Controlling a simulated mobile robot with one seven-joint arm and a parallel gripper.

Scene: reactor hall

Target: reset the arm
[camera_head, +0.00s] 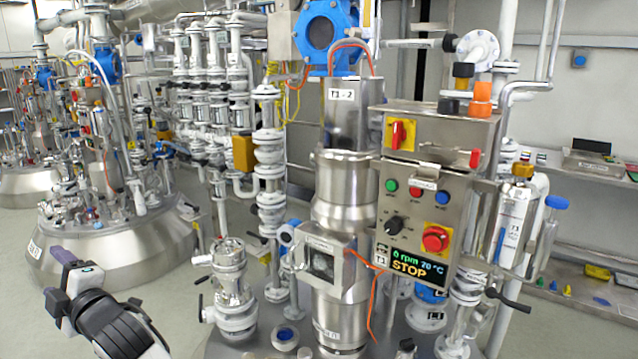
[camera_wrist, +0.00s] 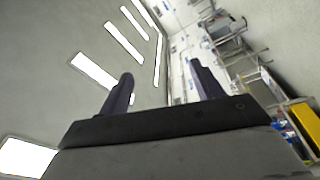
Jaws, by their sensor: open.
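My gripper (camera_wrist: 160,85) shows in the wrist view with its two dark fingers spread apart and nothing between them. Behind the fingers are the ceiling with bright light panels and a tilted view of the hall. In the head view my arm reaches in at the lower left, and my gripper (camera_head: 62,283) is at its upper end, in free air above the floor. It touches nothing that I can see.
The steel control panel (camera_head: 418,225) with coloured buttons and a STOP display stands right of centre, on the T1-2 column (camera_head: 345,185). A white valve assembly (camera_head: 232,290) stands right of my arm. A large steel vessel (camera_head: 110,250) is behind it. Grey floor (camera_head: 25,320) is clear at left.

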